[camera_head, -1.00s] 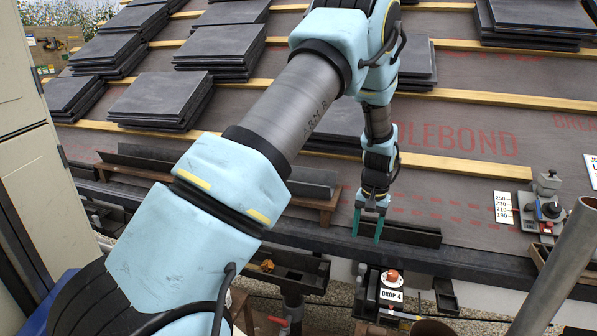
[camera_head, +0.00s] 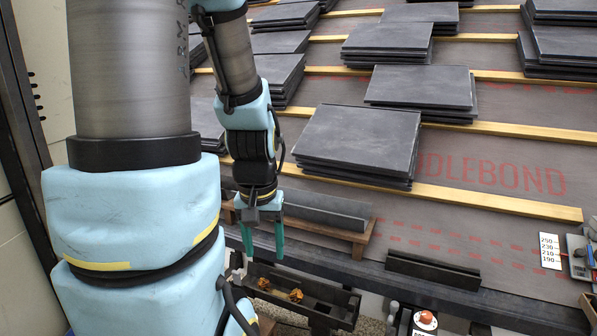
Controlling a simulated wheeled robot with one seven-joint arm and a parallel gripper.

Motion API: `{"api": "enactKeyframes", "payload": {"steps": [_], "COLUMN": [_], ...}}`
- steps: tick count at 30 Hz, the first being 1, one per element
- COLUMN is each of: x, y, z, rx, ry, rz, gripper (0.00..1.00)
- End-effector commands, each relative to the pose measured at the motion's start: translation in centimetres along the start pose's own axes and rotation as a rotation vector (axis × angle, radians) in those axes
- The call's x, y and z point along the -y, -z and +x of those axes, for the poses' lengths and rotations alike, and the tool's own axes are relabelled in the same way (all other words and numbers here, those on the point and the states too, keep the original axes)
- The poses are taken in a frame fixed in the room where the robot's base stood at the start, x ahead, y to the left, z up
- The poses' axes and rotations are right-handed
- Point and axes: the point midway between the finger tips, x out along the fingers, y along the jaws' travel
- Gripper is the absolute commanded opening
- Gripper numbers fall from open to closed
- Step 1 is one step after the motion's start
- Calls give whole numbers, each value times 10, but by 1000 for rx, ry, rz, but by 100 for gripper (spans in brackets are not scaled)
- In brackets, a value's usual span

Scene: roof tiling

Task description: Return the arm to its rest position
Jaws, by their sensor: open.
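Part of the roof at the left is hidden behind my arm.
Stacks of grey slates (camera_head: 360,141) lie on the battens of the roof. A wooden rack (camera_head: 362,238) with dark pieces stands right of my gripper. A dark angled strip (camera_head: 433,270) lies at the roof edge. A red button (camera_head: 426,318) shows at the bottom.

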Motion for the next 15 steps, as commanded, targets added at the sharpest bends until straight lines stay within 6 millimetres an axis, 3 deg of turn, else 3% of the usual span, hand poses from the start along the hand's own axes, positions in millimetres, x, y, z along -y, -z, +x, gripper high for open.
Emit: {"api": "enactKeyframes", "payload": {"steps": [1,8,15], "x": [0,-1,-1], "y": [3,11,21], "z": [-20,-71,-145], "rx": [1,1,2], "ry": [0,0,0], "rz": [0,1,1], "gripper": [62,62,62]}}
